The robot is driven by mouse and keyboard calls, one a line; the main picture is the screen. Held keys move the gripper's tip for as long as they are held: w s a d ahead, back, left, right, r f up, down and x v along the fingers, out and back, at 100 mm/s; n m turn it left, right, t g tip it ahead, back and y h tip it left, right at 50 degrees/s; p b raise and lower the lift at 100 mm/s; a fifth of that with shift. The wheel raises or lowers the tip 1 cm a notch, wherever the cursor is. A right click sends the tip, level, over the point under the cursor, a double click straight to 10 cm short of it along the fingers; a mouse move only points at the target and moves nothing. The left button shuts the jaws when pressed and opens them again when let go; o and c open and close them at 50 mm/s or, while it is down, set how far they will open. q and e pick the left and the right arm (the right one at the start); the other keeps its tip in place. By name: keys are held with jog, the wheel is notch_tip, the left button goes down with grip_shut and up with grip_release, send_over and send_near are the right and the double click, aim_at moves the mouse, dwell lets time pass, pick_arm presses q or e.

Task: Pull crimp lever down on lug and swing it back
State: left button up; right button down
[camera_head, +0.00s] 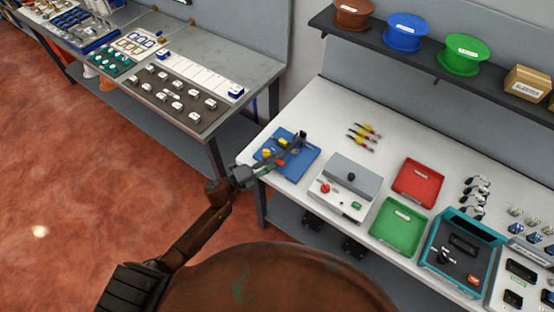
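The crimp station is a blue base plate (306,163) at the left end of the white workbench, with small yellow parts (266,153) and a red part (281,163) on it. A dark bar that looks like the crimp lever (298,141) slants across the plate. My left gripper (252,172) is at the plate's near left edge, by the lower end of this dark bar. Its fingers are small and blend with the bar, so I cannot tell whether they are open or touch it. The lug is too small to make out. My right gripper is not in view.
A grey-topped box with a black knob (351,178) stands right of the plate. Several yellow-and-red-tipped pieces (363,139) lie behind. A red tray (417,184), a green tray (398,228) and a teal case (437,240) follow. A grey side table (213,70) stands left, across a gap.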

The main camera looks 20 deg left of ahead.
pick_arm(q)
grip_shut()
dwell(0.4)
dwell(0.4)
